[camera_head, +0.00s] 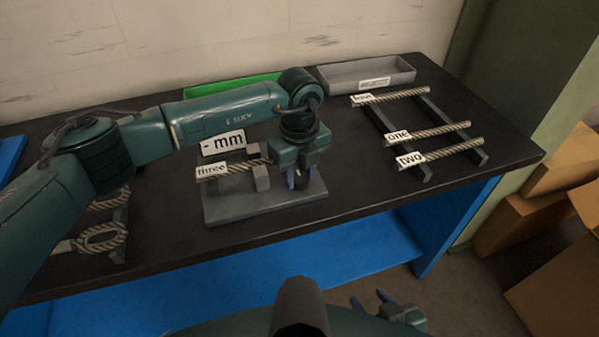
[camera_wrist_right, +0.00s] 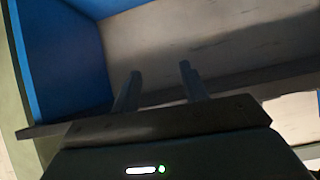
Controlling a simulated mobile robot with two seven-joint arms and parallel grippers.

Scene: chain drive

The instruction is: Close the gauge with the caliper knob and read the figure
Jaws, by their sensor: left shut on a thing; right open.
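The gauge has a grey base plate (camera_head: 240,211) on the table and a sign reading "- mm" (camera_head: 223,141) behind it. A rope-like piece labelled "three" (camera_head: 212,170) lies across the gauge, its right end near a grey jaw block (camera_head: 261,178). My left gripper (camera_head: 300,180) points down over the right part of the gauge, shut on the dark caliper knob (camera_head: 301,184), which its fingers partly hide. My right gripper (camera_head: 369,298) is open and empty, low in front of the table; its two fingers also show in the right wrist view (camera_wrist_right: 160,72).
Pieces labelled "four" (camera_head: 400,95), "one" (camera_head: 435,132) and "two" (camera_head: 445,152) lie on a rack (camera_head: 425,175) at the right. A grey tray (camera_head: 340,80) and a green tray (camera_head: 205,89) stand behind. Looped rope pieces (camera_head: 103,237) lie at the left. Cardboard boxes (camera_head: 515,220) stand at right.

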